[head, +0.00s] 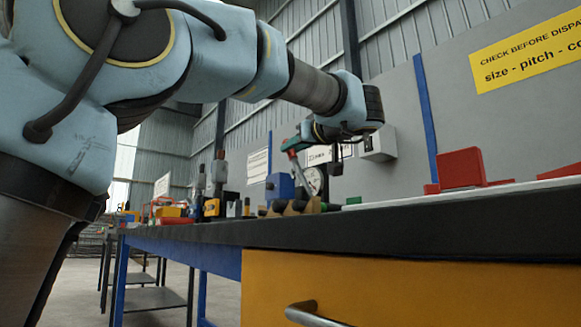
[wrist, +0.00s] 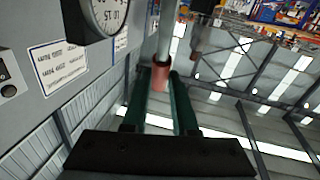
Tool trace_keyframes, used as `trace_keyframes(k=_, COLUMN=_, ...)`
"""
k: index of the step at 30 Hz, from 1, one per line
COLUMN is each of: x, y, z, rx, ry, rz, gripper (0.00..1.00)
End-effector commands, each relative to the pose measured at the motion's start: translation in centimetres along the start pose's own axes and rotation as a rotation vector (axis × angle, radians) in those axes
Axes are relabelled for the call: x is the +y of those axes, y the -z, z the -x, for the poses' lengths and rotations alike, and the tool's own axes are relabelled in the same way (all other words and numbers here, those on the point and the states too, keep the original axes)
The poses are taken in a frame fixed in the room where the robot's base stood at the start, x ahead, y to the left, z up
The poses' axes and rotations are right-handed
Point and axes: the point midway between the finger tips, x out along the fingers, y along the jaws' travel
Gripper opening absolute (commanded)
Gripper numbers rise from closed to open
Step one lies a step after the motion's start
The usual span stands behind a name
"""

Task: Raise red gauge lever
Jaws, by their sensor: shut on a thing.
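The red gauge lever (head: 293,159) shows in the head view as a small red grip on a thin rod, beside a round white dial (head: 314,181) and a blue block (head: 280,187). In the wrist view the red grip (wrist: 160,76) lies between the two green fingers of my gripper (wrist: 158,90). My gripper is shut on the lever's grip. The grip's far side is hidden by the fingers. The dial (wrist: 104,14) is partly cut off at the top of the wrist view, to the left of the lever.
The dark workbench top (head: 430,228) runs across the head view above a yellow drawer (head: 400,290). Red blocks (head: 461,169) stand at the right, and several small tools and fittings stand left of the gauge. A grey wall box (head: 379,146) hangs behind my wrist.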

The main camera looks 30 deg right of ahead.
Motion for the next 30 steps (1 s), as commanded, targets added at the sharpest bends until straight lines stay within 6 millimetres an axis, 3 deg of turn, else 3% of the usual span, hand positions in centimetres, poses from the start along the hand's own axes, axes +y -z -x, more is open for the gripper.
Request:
trace_keyframes(k=20, x=0.05, y=-0.13, z=0.43, rx=0.034, ry=0.000, rz=-0.009, gripper=0.00)
trace_keyframes(k=21, x=0.06, y=-0.12, z=0.43, rx=0.034, ry=-0.001, rz=-0.009, gripper=0.31)
trace_keyframes(k=28, x=0.07, y=-0.02, z=0.44, rx=0.035, ry=-0.002, rz=-0.008, gripper=0.57)
trace_keyframes(k=30, x=0.08, y=0.00, z=0.45, rx=0.035, ry=-0.002, rz=-0.008, gripper=0.57)
